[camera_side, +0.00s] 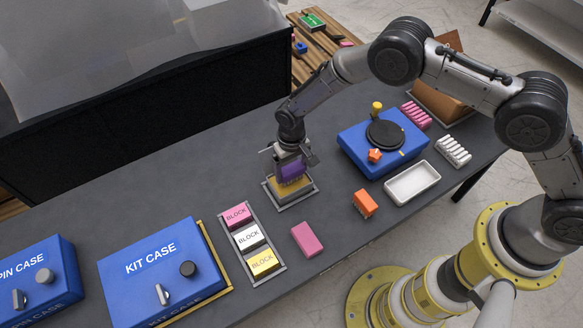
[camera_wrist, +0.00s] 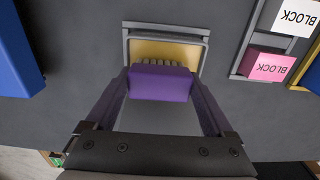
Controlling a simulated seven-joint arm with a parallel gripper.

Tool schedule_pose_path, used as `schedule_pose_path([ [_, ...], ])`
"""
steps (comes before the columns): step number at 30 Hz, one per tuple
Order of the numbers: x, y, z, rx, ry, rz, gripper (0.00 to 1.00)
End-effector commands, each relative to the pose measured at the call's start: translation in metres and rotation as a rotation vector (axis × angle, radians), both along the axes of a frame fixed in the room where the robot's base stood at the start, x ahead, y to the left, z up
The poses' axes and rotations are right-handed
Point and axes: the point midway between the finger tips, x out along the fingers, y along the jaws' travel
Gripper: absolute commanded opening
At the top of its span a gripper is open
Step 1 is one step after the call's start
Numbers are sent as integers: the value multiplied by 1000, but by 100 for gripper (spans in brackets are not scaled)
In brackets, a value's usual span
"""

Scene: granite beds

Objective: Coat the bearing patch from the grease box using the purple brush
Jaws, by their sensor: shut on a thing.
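My gripper (camera_side: 289,158) points down and is shut on the purple brush (camera_side: 293,171). In the wrist view the purple brush (camera_wrist: 160,84) sits between both fingers, its pale bristles facing a yellow-filled, grey-rimmed box (camera_wrist: 181,38). This looks like the grease box; in the side view the box (camera_side: 284,203) lies directly under the brush. The bristles overlap its yellow face, but I cannot tell whether they touch it. No surface is clearly identifiable as the bearing patch. A blue unit (camera_side: 354,150) with a black disc (camera_side: 385,134) stands to the right.
A block tray (camera_side: 270,271), a pink block (camera_side: 307,239), an orange brush-like piece (camera_side: 365,203) and an empty white tray (camera_side: 413,183) lie nearby. A blue kit case (camera_side: 160,285) stands at left. Pink (camera_side: 416,115) and white (camera_side: 453,150) ridged pieces lie right. Bare table surrounds the box.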

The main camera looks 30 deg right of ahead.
Motion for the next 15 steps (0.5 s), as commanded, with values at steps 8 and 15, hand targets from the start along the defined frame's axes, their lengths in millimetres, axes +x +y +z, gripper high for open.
schedule_pose_path([
  [8, 0, 0, -4, 0, 0, 0, 42],
  [15, 0, 0, -7, 1, -1, 0, 42],
])
